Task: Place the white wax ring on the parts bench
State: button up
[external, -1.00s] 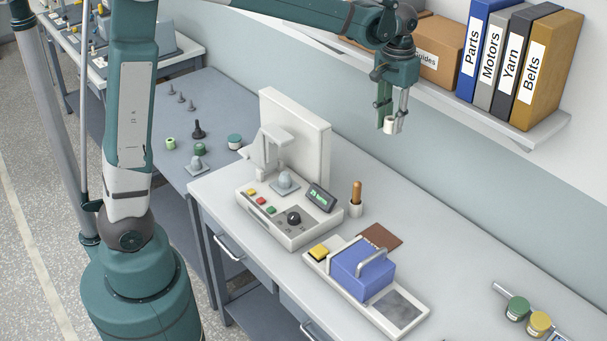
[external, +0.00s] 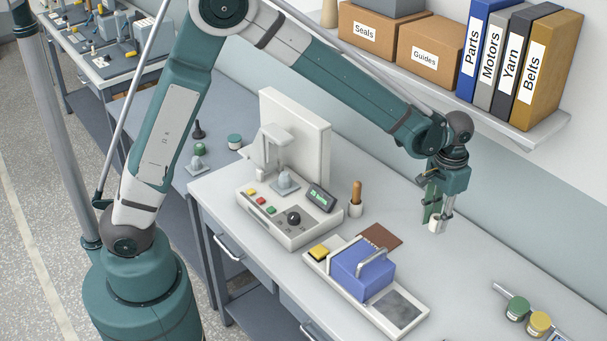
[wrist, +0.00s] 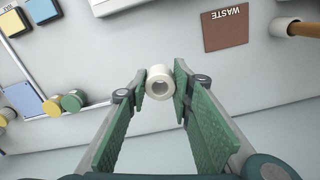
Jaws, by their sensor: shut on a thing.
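My gripper (external: 436,220) is over the right part of the light grey bench (external: 470,275), behind the blue block. It is shut on the white wax ring (external: 434,226), a small white ring low between the fingertips. In the wrist view, the ring (wrist: 160,84) sits between the green finger pads, with its round hole facing the camera. The bench surface (wrist: 120,60) spreads behind it. I cannot tell exactly how high the ring is above the bench. No label in view says which bench is the parts bench; a darker bench (external: 180,190) stands at the left.
A brown waste mat (external: 381,236), a wooden-handled tool in a holder (external: 356,198) and a blue block (external: 361,269) on a white tray lie left of the gripper. Green (external: 517,308) and yellow (external: 538,323) spools stand right front. A shelf (external: 520,135) with binders hangs behind.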

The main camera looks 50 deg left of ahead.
jog(key=m, duration=0.1)
send_over(431, 283)
notch_tip(431, 283, down, 7)
jog(key=shift+f+b, duration=0.2)
jog(key=shift+b, duration=0.15)
jog(key=shift+f, duration=0.1)
jog(key=shift+f, duration=3.05)
jog(key=shift+f+p, duration=0.3)
jog(key=shift+f, duration=1.55)
jog(key=shift+f, duration=0.2)
jog(key=o, duration=0.8)
